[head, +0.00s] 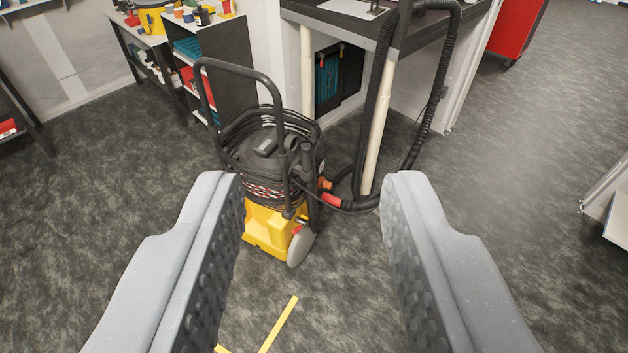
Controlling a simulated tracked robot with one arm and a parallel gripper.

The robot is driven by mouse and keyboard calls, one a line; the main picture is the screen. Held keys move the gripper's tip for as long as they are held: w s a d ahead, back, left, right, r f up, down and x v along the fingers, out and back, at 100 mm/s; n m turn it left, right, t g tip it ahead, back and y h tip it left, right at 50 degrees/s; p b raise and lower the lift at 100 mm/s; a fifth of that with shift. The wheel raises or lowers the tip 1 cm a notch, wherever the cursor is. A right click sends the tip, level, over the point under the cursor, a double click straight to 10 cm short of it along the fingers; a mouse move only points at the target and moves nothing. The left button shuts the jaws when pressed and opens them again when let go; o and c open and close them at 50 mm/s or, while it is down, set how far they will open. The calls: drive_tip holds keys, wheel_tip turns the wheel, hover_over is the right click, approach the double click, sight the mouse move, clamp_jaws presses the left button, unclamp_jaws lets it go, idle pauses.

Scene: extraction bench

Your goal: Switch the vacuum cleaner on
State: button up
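The vacuum cleaner (268,170) stands upright on the floor ahead, a little left of the picture's middle. It has a yellow base, a black upper body with cable wound around it, a tall black handle and a grey wheel. A black hose (372,120) runs from its right side up over the bench. I cannot make out which part is its switch. My gripper (310,190) is open and empty. Its two grey fingers stand wide apart in the foreground, short of the vacuum cleaner and not visibly touching it. The left finger may hide part of the yellow base.
A dark-topped bench (345,22) with pale legs stands behind the vacuum cleaner. Shelving (225,45) with boxes is at the back left. A red cabinet (503,30) is at the back right. Yellow tape (279,324) marks the floor in front. The floor at right is largely clear.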

clamp_jaws()
idle(1.8)
